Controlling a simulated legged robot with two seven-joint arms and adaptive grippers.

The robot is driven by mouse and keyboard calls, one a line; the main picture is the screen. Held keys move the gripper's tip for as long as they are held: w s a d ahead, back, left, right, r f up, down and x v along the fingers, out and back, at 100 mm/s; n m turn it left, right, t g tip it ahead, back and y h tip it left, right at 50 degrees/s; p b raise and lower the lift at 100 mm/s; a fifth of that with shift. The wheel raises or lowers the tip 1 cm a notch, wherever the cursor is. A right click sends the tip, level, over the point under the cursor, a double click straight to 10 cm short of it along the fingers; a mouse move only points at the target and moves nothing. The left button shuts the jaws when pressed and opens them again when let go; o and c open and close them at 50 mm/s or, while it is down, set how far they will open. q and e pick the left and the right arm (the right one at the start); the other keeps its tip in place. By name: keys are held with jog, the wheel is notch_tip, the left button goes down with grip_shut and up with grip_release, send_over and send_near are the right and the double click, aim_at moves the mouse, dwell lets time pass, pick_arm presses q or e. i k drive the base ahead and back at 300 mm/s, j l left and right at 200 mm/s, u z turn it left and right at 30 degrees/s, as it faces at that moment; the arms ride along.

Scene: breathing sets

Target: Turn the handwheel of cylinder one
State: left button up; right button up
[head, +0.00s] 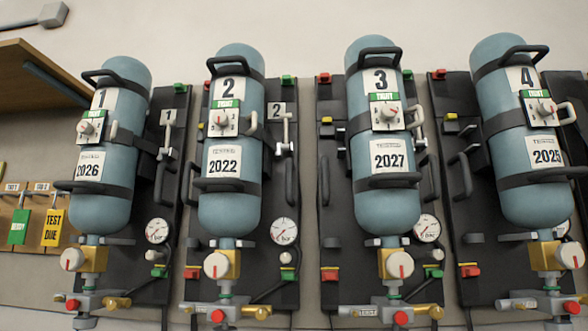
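Cylinder one (116,140) is the blue-grey bottle at the far left, marked 1 and 2026, strapped upright to its dark backplate (175,190). Its handwheel (72,259) is a round white knob with a red mark, on the left side of the brass valve (94,260) under the bottle. A smaller white dial (86,127) sits under a green label higher on the bottle. A round gauge (157,231) is right of the valve. Neither of my grippers shows in the head view, and nothing touches the handwheel.
Cylinders two (229,130), three (380,125) and four (520,130) stand to the right with similar valves. Hanging tags, one green (19,226) and one yellow (52,228), are close to the left. A wooden shelf (35,75) juts in at upper left.

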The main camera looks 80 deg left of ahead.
aim_at(72, 260)
jog(key=u, duration=3.65)
